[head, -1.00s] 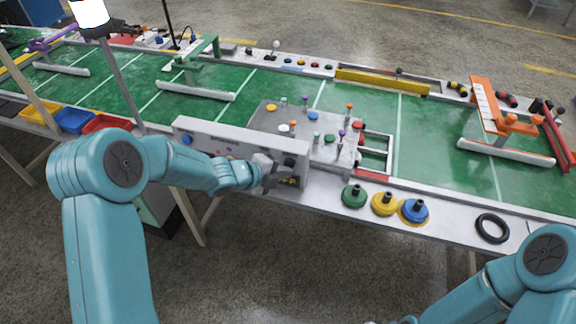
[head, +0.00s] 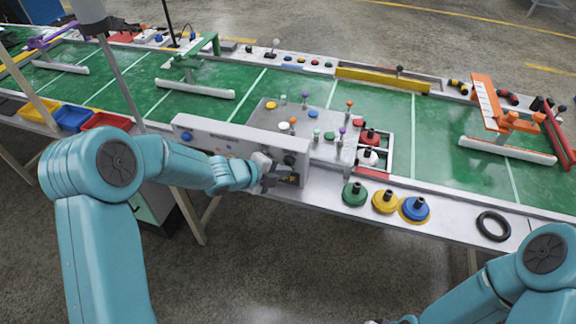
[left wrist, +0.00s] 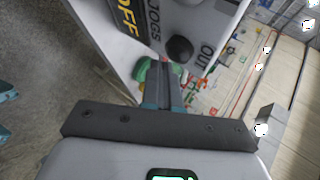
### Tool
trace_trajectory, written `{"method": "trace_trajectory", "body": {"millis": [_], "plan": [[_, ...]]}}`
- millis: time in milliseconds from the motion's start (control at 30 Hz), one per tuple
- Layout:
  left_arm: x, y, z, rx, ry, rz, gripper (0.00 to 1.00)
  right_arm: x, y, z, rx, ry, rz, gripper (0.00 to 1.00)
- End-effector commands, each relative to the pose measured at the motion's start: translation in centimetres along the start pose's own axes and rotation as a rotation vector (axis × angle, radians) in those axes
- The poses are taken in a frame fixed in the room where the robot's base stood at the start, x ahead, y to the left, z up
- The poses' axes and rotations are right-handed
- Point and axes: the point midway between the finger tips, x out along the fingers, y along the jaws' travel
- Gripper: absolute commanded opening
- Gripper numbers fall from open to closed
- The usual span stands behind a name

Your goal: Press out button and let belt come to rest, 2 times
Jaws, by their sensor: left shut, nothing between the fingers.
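The control panel (head: 240,138) is a grey box front on the near side of the belt. In the left wrist view, a black round button (left wrist: 180,48) sits beside the printed word OUT, with JOGS and OFF labels near it. My left gripper (head: 272,172) is at the panel's right end. In the left wrist view its shut, empty fingers (left wrist: 164,70) point close beside the black button; I cannot tell whether they touch. The green belt (head: 380,110) has white cross lines. A red disc (head: 370,136) and a white disc (head: 368,157) sit by a white frame. My right gripper is not seen.
Green, yellow and blue knobbed discs (head: 385,201) and a black ring (head: 493,226) lie on the near ledge. A plate with several coloured pegs (head: 290,118) is behind the panel. An orange gate (head: 495,110) stands at the right.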

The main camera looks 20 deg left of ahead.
Motion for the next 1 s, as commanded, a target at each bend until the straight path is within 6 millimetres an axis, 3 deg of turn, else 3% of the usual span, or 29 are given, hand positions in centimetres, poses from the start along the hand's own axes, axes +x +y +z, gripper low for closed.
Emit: {"method": "trace_trajectory", "body": {"millis": [467, 1000], "plan": [[-0.6, 0.6, -0.5, 0.001, 0.001, 0.001, 0.00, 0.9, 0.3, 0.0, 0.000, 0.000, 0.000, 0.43], [-3.8, 3.0, -2.9, 0.001, 0.000, 0.000, 0.00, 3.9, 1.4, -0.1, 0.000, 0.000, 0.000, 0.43]]}}
